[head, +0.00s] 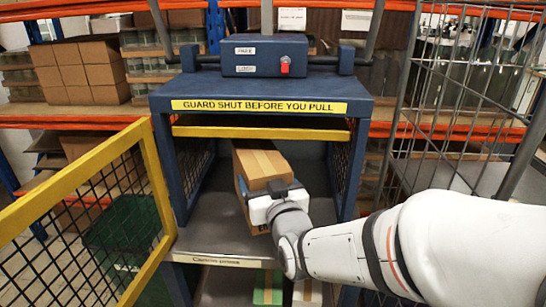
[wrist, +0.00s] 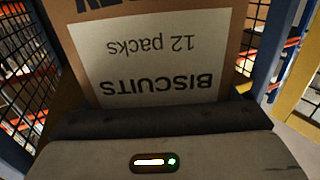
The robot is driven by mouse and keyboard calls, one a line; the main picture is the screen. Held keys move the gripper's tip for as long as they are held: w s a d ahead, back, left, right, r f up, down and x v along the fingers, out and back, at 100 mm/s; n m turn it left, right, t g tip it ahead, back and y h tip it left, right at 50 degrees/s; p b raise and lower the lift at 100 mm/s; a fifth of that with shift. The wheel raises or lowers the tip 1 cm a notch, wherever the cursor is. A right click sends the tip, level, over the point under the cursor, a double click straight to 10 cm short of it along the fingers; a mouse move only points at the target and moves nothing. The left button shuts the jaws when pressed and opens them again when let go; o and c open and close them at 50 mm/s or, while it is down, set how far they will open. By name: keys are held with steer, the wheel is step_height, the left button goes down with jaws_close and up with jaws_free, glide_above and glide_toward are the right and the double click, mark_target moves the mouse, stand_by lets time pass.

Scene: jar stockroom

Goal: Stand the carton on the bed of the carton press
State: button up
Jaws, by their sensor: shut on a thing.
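The carton (head: 262,165) is a brown cardboard box inside the blue carton press (head: 262,92). The wrist view shows its white label (wrist: 150,60) reading "BISCUITS 12 packs", upside down in that view. My gripper (head: 275,195) is shut on the carton from the front right and hides part of its lower side. The grey press bed (head: 215,215) lies under and around the carton. I cannot tell whether the carton's base touches the bed. The yellow mesh guard (head: 85,215) is swung open to the left.
A wire cage trolley (head: 470,110) stands close on the right. Racks with brown boxes (head: 80,75) and jars are behind. A green-topped carton (head: 268,287) sits below the bed. Mesh side walls (head: 340,170) bound the press opening.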

steer(key=w+p, duration=0.2)
steer(key=w, duration=1.5)
step_height(320, 180, down, 7)
steer(key=shift+d+b, duration=0.3)
steer(key=shift+b, duration=0.05)
steer(key=shift+w, duration=0.1)
steer(key=shift+f, duration=0.2)
steer(key=o, duration=1.2)
steer(key=shift+r, duration=0.1)
